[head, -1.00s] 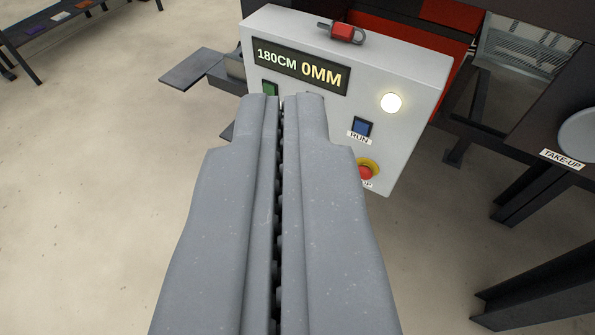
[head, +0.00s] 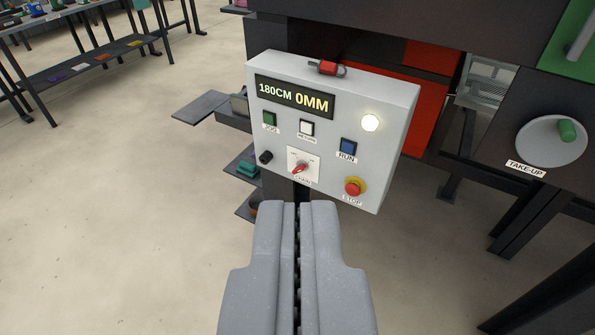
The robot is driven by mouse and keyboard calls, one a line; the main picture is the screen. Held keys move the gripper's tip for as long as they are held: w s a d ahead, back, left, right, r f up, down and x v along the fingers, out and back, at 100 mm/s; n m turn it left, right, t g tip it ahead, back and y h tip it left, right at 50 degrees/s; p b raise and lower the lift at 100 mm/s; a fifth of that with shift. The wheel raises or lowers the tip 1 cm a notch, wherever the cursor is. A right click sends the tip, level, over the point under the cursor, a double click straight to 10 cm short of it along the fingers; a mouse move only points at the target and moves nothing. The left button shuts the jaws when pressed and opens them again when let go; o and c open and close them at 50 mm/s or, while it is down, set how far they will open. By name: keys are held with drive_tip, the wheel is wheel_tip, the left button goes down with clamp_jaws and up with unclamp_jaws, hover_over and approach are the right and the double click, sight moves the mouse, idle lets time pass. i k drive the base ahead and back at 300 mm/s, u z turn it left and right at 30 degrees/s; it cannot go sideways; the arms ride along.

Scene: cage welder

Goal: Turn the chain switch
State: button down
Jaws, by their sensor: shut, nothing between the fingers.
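The chain switch (head: 299,168) is a small red-handled rotary knob on a white plate, low in the middle of the light grey control panel (head: 385,150). A label reading CHAIN sits below it, partly hard to read. The red handle is tilted, running from lower left to upper right. My gripper (head: 297,204) is shut and empty. In the picture its tips are just below the panel's lower edge and below the switch, apart from it. The gripper does not cover the switch.
The panel also holds a green button (head: 270,119), a white button (head: 306,128), a blue RUN button (head: 347,148), a red ESTOP (head: 354,187), a black knob (head: 265,157), a lit lamp (head: 370,123) and a display (head: 294,97) reading 180CM 0MM. A red padlock (head: 326,68) lies on top.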

sight(302, 165)
drive_tip(key=z, duration=1.95)
drive_tip(key=k, duration=0.95)
drive_tip(key=u, duration=1.6)
drive_tip(key=i, duration=1)
drive_tip(key=z, duration=0.05)
